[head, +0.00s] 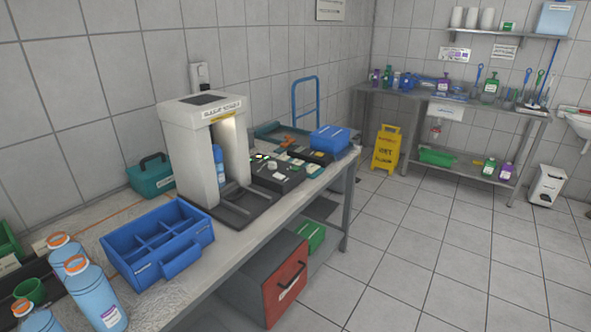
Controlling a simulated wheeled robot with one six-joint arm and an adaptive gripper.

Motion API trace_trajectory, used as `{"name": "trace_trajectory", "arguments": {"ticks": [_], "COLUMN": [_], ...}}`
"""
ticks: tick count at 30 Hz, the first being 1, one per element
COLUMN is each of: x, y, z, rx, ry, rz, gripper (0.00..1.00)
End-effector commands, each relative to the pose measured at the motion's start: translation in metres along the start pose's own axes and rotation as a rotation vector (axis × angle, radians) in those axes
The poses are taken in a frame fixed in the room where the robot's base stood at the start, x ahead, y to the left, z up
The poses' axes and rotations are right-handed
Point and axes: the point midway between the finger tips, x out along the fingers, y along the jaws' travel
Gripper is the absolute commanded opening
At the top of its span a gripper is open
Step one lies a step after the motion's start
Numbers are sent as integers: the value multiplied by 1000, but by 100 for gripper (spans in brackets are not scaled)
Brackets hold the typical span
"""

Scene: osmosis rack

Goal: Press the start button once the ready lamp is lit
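A white arch-shaped machine (185,150) with a sign on its front stands on the bench. A blue bottle (219,165) stands inside its opening, and a warm glow shows at the top of the opening. A dark panel (277,177) with small light and green parts lies just right of the machine. The parts are too small to tell which is the start button or the ready lamp, or whether a lamp is lit. My gripper is not in view.
A blue divided caddy (199,236) and several blue bottles with orange caps (92,290) stand at the front left of the bench (235,257). A blue box (329,139) sits at its far end. A yellow floor sign (387,149) stands beyond. The tiled floor at right is clear.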

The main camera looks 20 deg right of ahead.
Motion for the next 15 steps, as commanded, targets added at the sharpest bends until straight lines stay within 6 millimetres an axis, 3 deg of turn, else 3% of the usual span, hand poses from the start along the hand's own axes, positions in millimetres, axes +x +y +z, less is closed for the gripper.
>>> {"name": "trace_trajectory", "arguments": {"ticks": [8, 13, 15], "x": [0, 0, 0], "y": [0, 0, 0], "z": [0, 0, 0], "rx": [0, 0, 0], "ry": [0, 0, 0], "rz": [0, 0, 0], "gripper": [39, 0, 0]}}
